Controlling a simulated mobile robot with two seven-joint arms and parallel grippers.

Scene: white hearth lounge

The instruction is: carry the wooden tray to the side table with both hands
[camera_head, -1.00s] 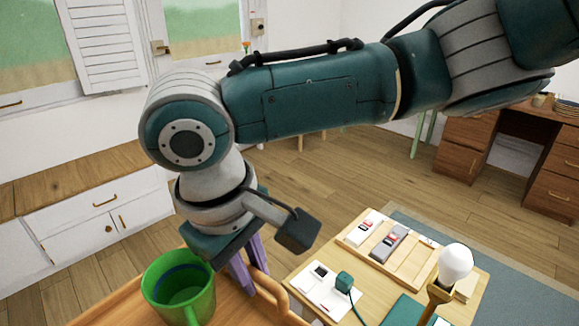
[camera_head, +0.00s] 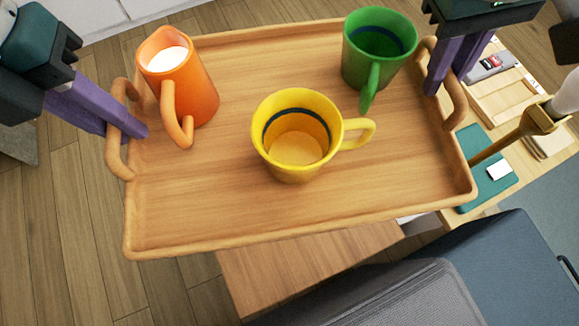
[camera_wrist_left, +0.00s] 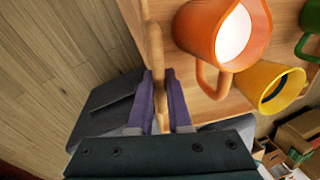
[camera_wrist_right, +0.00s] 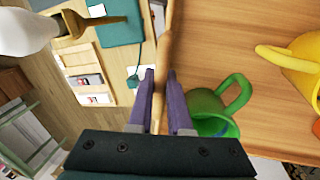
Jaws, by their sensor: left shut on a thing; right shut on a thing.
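The wooden tray (camera_head: 220,210) fills the middle of the head view, with a raised rim and a looped handle at each end. On it stand an orange pitcher (camera_head: 190,88) with white contents, a yellow mug (camera_head: 290,165) and a green mug (camera_head: 365,70), all upright. My left gripper (camera_head: 132,128) is shut on the tray's left handle, which also shows between the fingers in the left wrist view (camera_wrist_left: 156,70). My right gripper (camera_head: 440,75) is shut on the right handle, seen in the right wrist view (camera_wrist_right: 162,75). I cannot tell which surface is the side table.
A wooden surface (camera_head: 300,268) shows below the tray's front edge, beside a grey-blue upholstered piece (camera_head: 400,295). At the right, a light wood table (camera_head: 540,165) holds a teal book (camera_head: 485,185) and a lamp with a wooden stem (camera_head: 510,135). Plank floor is open at the left.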

